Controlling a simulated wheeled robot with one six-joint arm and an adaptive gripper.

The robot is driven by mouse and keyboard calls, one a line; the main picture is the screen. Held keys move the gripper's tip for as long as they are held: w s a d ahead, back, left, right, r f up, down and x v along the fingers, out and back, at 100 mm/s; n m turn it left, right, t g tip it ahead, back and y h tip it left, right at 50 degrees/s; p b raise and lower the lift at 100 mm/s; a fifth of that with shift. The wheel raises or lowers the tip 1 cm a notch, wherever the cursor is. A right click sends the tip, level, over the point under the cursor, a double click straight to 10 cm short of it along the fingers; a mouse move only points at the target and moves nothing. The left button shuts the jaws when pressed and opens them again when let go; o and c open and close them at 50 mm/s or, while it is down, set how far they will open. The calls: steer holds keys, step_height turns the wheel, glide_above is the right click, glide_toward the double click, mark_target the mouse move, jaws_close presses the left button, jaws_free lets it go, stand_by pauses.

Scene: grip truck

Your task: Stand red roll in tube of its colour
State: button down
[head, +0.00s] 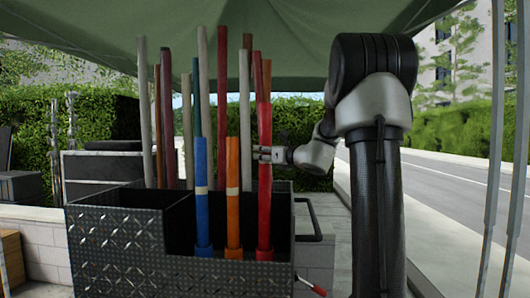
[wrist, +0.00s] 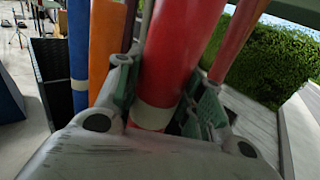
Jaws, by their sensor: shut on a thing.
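The red roll (head: 264,212) stands upright above the front right of the dark box. My gripper (head: 265,154) is shut around it near its pale band, coming from the right. The red tube (head: 264,254) is at the box's front right corner. The roll's lower part lines up with its mouth; I cannot tell how deep it sits. The red roll's top is higher than the neighbouring blue and orange rolls.
A blue roll (head: 202,210) stands in a blue tube (head: 203,250), and an orange roll (head: 233,212) in an orange tube (head: 233,253), left of the red one. Several tall poles rise behind from the patterned dark box (head: 115,250). A road lies right.

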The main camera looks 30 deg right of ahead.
steer(key=shift+d+f, duration=0.1)
steer(key=shift+f, duration=0.8)
steer(key=c, duration=1.3)
jaws_free()
steer(key=o, duration=0.4)
steer(key=shift+w+d+f, duration=0.1)
steer(key=shift+w+f, duration=0.05)
steer(key=shift+w, duration=0.1)
steer(key=shift+c, duration=0.2)
steer(key=shift+o, duration=0.6)
steer(key=shift+s+r, duration=0.1)
steer(key=shift+r, duration=0.2)
steer(key=s+d, duration=0.2)
steer(key=s, duration=1)
